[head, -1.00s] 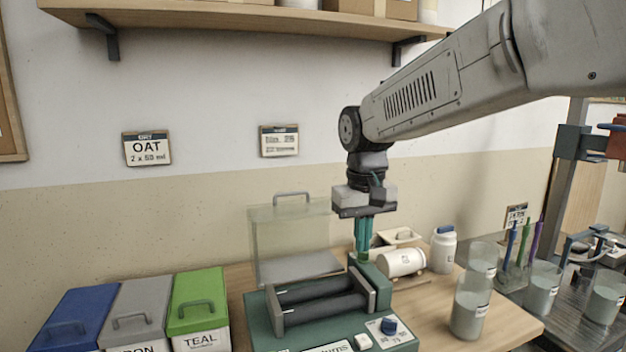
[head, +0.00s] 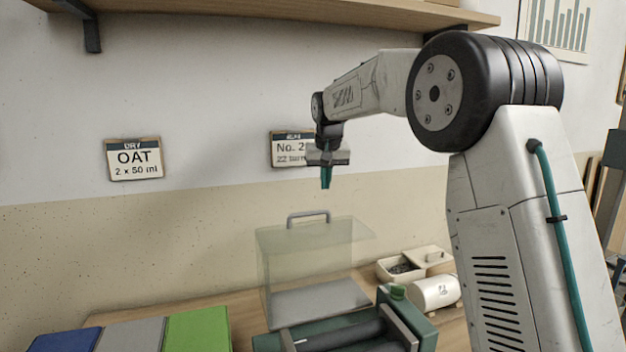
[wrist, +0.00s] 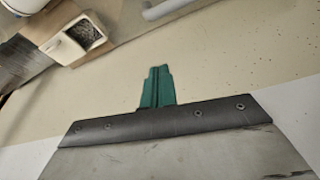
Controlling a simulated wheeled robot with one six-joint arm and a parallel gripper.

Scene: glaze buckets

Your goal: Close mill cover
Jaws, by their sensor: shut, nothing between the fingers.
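The clear mill cover (head: 300,250) stands raised at the back of the mill, with a grey handle (head: 308,217) on its upper edge. The green mill (head: 392,328) with dark rollers (head: 345,338) is in front of it, its near part cut off by the frame's lower edge. My gripper (head: 326,184) hangs in the air above the cover and a little right of its handle, apart from it. Its teal fingers are together and empty. In the wrist view the fingers (wrist: 157,85) point toward the wall, and a grey bar, apparently the handle (wrist: 170,8), shows at the top.
A white jar (head: 435,292) lies on its side right of the mill, with an open white box (head: 398,270) of dark pieces behind it. Blue, grey and green bin lids (head: 197,330) are at lower left. A shelf (head: 300,14) runs above.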

